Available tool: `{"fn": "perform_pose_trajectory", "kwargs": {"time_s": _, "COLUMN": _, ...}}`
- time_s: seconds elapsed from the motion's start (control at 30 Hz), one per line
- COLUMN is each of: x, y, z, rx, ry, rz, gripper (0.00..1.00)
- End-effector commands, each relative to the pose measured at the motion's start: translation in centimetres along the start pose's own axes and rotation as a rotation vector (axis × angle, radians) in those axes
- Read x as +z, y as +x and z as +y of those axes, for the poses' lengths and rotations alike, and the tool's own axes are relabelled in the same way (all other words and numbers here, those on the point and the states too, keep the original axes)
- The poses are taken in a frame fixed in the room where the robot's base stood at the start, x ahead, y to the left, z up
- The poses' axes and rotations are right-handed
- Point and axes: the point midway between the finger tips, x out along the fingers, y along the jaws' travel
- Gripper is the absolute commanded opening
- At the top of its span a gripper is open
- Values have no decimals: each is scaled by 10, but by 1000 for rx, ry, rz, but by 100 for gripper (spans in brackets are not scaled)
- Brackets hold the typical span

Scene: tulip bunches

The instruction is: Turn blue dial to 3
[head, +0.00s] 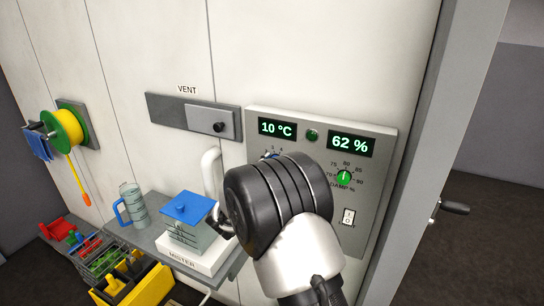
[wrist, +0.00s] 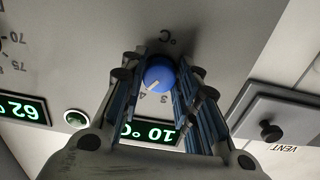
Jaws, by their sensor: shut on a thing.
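The blue dial (wrist: 158,73) is on the grey control panel (head: 382,185). In the wrist view it sits between the two fingers of my gripper (wrist: 160,76), which is shut on it. Its pale pointer line slants to the lower left in that upside-down view, toward small scale digits; I cannot tell exactly which number it meets. In the head view my wrist hides nearly all of the dial. The display above it (head: 277,128) reads 10 °C.
A second display (head: 351,143) reads 62 %, above a green dial (head: 344,177) and a switch (head: 348,217). A vent slider (head: 209,120) is at left. A shelf below holds a blue-lidded mister (head: 187,208) and a jug (head: 133,206). A door handle (head: 452,207) juts out at right.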

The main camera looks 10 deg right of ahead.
Motion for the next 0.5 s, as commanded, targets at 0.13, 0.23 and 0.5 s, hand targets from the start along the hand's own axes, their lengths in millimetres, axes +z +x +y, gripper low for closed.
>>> {"fn": "perform_pose_trajectory", "kwargs": {"time_s": 0.13, "x": -4, "y": 0, "z": 0, "rx": 1, "ry": -140, "rz": -1, "gripper": 5}}
{"fn": "perform_pose_trajectory", "kwargs": {"time_s": 0.23, "x": -4, "y": 0, "z": 1, "rx": 0, "ry": -235, "rz": -1, "gripper": 5}}
{"fn": "perform_pose_trajectory", "kwargs": {"time_s": 0.5, "x": -4, "y": 0, "z": 1, "rx": 0, "ry": -490, "rz": 0, "gripper": 5}}
